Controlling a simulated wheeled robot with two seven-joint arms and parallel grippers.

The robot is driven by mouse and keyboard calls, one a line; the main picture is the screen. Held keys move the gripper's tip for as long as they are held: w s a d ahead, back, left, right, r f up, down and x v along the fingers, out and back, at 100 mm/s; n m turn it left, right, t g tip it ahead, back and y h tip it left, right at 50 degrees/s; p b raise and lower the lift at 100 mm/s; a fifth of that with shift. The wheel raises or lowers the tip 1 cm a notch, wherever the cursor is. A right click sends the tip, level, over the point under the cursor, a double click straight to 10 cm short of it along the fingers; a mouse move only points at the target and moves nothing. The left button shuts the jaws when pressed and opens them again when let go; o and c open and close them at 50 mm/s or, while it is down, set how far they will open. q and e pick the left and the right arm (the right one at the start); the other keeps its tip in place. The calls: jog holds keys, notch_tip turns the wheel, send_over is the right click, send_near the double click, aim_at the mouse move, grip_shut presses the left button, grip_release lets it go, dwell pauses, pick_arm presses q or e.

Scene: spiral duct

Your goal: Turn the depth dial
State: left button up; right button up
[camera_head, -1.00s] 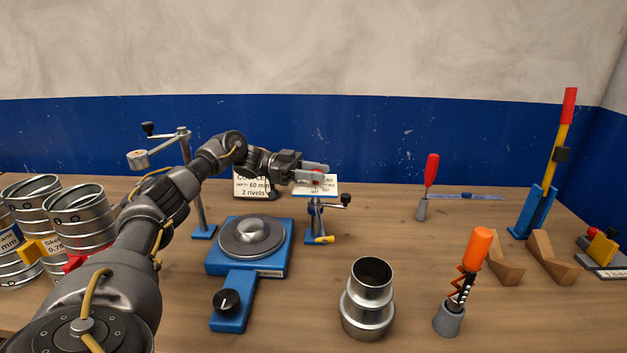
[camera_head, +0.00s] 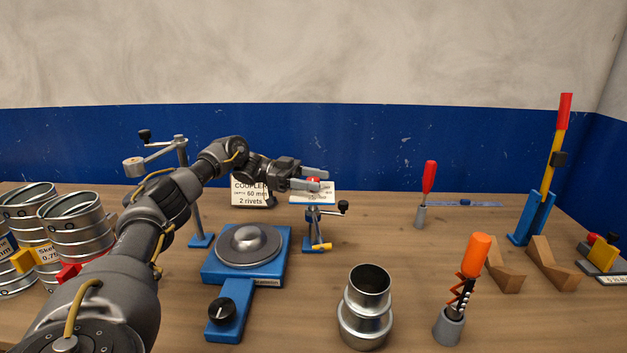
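A small blue stand (camera_head: 312,228) with a crank and a yellow-tipped lever carries a white marked plate (camera_head: 325,198). A red knob (camera_head: 313,181) shows at that plate, partly hidden by my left gripper (camera_head: 314,179). The gripper's two grey fingers are apart, one on the far side and one on the near side of the red knob. I cannot tell whether they press on it. A black dial with a white mark (camera_head: 222,310) sits on the front arm of a blue base (camera_head: 238,295). Which knob is the depth dial is not readable. My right gripper is out of view.
A round metal plate (camera_head: 248,245) tops the blue base. A metal coupler (camera_head: 366,307) and an orange-handled tool (camera_head: 474,258) stand front right. Metal ducts (camera_head: 78,225) stand at left. A "60 mm, 2 rivets" card (camera_head: 249,193) stands behind the gripper.

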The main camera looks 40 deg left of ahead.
aim_at(313, 180)
pick_arm(q)
jog(key=shift+r, duration=0.1)
jog(key=shift+a+r, duration=0.1)
jog(key=shift+r, duration=0.15)
notch_tip(313, 180, up, 3)
jog(key=shift+f, duration=0.15)
jog(key=shift+s+d+b, duration=0.25)
jog(key=shift+d+b, duration=0.05)
jog(key=shift+b, duration=0.1)
jog(key=s+d+r+b, duration=0.5)
jog(key=s+d+r, duration=0.3)
jog(key=s+r, duration=0.1)
jog(key=shift+s+r+b, duration=0.3)
jog(key=shift+s, duration=0.55)
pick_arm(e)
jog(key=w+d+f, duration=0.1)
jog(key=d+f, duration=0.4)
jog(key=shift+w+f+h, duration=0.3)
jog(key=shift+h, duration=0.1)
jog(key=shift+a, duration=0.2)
